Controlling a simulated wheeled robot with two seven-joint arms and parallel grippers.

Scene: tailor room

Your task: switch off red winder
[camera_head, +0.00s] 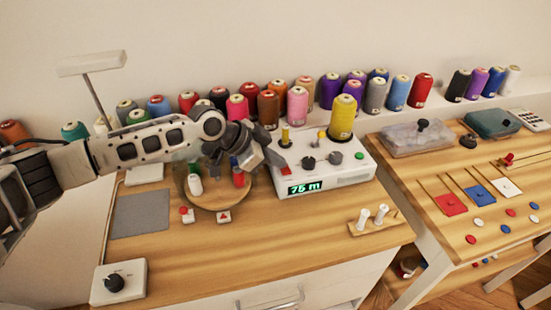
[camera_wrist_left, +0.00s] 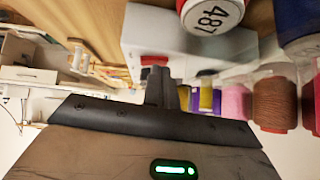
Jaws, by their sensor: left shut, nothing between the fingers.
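A white winder box (camera_head: 330,176) stands on the wooden table, its green display reading "75 m". A yellow thread cone (camera_head: 342,117) stands on it, with a red button (camera_head: 286,170) at its left front and a green button (camera_head: 359,155) at its right. My left gripper (camera_head: 277,160) is shut and empty at the box's left end, close to the red button. In the left wrist view the shut fingertips (camera_wrist_left: 166,88) point at the white box (camera_wrist_left: 165,38) and the red button (camera_wrist_left: 154,60). I cannot tell whether they touch it. My right gripper is not in view.
A round wooden stand (camera_head: 208,200) with spools is below my left arm. A row of thread cones (camera_head: 297,105) lines the wall behind. A small spool rack (camera_head: 373,220) sits at the front right. The table front (camera_head: 270,250) is clear.

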